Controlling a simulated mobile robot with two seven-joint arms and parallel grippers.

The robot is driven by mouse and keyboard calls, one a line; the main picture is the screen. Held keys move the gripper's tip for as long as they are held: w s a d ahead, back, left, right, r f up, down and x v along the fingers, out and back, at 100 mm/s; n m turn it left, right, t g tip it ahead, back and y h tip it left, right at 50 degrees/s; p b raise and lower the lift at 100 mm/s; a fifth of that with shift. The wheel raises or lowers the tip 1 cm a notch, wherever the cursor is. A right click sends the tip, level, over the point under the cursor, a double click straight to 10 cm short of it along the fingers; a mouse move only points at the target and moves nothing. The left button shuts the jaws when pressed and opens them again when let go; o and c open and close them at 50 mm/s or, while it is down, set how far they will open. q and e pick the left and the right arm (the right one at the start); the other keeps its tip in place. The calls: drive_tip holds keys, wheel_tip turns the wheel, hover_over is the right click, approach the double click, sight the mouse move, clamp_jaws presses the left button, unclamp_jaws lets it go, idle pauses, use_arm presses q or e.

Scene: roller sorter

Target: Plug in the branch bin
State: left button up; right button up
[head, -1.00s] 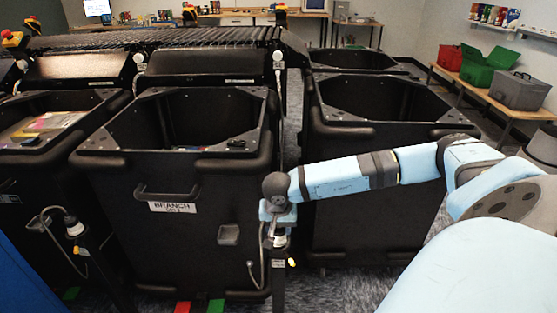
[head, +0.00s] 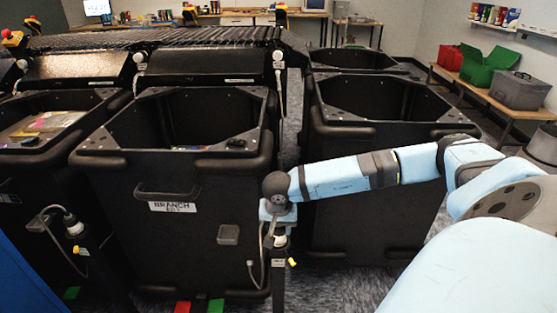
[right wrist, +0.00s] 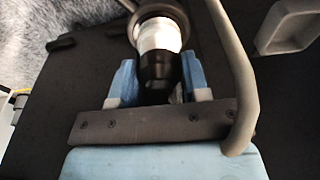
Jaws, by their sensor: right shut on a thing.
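The black branch bin (head: 185,235), with a white BRANCH label, stands in the middle of the head view. My right gripper (head: 279,222) is at its right front corner, above a black post (head: 279,285) with a yellow knob. In the right wrist view the gripper (right wrist: 160,80) is shut on a plug (right wrist: 158,42) with a black body and a white band. The plug's far end meets a dark round ring (right wrist: 150,10); how deep it sits I cannot tell. A grey cable (right wrist: 235,75) curves past on the right. My left gripper is not in view.
A second bin (head: 365,190) stands close on the right, behind my right arm. Another bin (head: 40,160) holding flat items is on the left, with its own post and white-topped plug (head: 75,228). A roller conveyor (head: 160,38) runs behind.

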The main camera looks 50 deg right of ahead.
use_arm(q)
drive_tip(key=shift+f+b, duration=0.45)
use_arm(e)
drive_tip(key=shift+f, duration=0.4)
idle(0.3)
drive_tip(key=o, duration=1.1)
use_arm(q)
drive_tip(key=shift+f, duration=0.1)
use_arm(e)
drive_tip(key=shift+r, duration=0.65)
drive_tip(key=r, duration=0.1)
drive_tip(key=r+p, duration=0.1)
drive_tip(key=r, duration=0.2)
drive_tip(key=shift+s+a+r, duration=0.2)
drive_tip(key=shift+s+a, duration=0.05)
use_arm(q)
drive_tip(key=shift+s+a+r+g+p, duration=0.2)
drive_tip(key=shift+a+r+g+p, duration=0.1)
drive_tip(key=shift+p, duration=0.6)
use_arm(e)
wheel_tip(320, 180, up, 8)
drive_tip(key=a, duration=0.1)
drive_tip(key=shift+s, duration=0.45)
